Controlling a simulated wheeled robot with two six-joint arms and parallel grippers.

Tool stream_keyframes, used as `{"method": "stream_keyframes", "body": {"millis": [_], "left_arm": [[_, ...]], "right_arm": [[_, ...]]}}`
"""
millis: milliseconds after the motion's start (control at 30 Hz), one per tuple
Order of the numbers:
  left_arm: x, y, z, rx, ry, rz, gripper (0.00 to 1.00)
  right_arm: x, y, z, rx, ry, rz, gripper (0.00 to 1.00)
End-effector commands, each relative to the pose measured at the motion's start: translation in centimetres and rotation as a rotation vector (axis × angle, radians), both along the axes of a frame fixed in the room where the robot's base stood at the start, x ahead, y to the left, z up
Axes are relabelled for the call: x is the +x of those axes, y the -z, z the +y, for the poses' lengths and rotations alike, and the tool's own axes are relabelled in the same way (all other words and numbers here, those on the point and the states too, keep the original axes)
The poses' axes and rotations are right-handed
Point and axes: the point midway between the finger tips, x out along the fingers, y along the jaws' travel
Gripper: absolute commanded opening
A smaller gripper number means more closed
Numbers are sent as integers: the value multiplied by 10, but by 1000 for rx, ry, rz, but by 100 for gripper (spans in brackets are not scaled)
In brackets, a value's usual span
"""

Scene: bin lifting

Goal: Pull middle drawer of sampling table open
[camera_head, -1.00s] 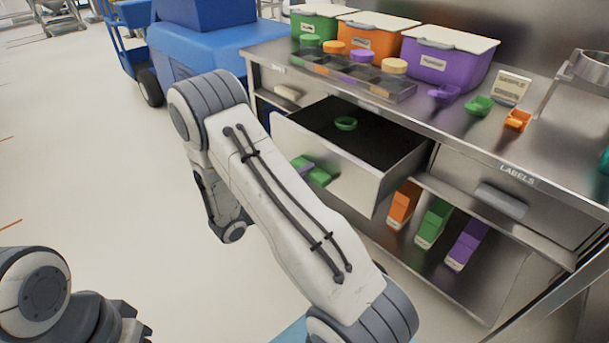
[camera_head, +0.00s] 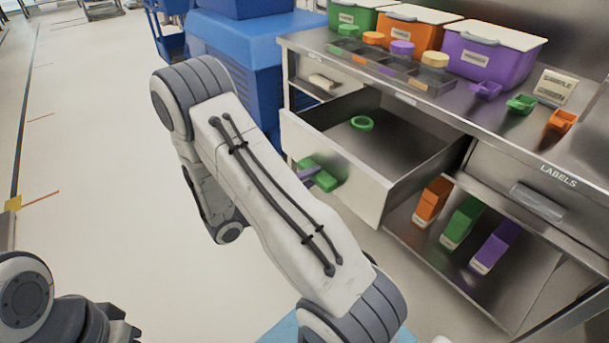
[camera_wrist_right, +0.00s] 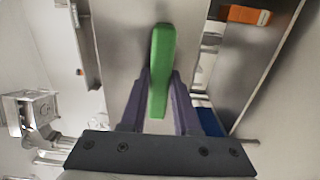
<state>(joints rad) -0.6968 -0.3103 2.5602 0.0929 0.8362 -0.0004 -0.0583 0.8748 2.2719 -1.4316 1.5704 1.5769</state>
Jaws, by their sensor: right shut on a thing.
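The middle drawer (camera_head: 334,178) of the sampling table (camera_head: 420,97) stands pulled well out, and its dark inside shows. A green ring (camera_head: 362,123) lies in it. The drawer front bears a green handle (camera_head: 323,179). My right gripper (camera_wrist_right: 158,92) is shut on this handle, with a purple-grey finger on each side of it in the right wrist view. In the head view my right arm hides most of this gripper. My left arm shows at the bottom left with a dark end part (camera_head: 95,325), and its fingers cannot be made out.
Green, orange (camera_head: 412,36) and purple (camera_head: 487,62) bins stand on the table top behind a divided tray (camera_head: 395,68). Orange, green and purple boxes (camera_head: 495,247) stand on the lower shelf. A blue machine (camera_head: 240,60) stands behind.

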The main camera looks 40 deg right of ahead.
Motion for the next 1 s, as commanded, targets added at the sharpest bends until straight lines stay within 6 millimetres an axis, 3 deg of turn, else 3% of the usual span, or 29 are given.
{"method": "stream_keyframes", "body": {"millis": [167, 200, 267, 667, 1000], "left_arm": [[0, 0, 0, 0, 0, 0, 50], [0, 0, 0, 0, 0, 0, 50], [0, 0, 0, 0, 0, 0, 50], [0, -1, 0, 0, 0, 0, 50], [0, -4, 0, 0, 0, 0, 50]], "right_arm": [[-1, 1, 0, 2, 2, 1, 0], [-1, 1, 0, 2, 3, 1, 37], [-1, 1, -1, 2, 3, 2, 60], [1, 0, 5, 1, -2, 1, 60], [6, 0, 67, 0, -4, 0, 60]]}}
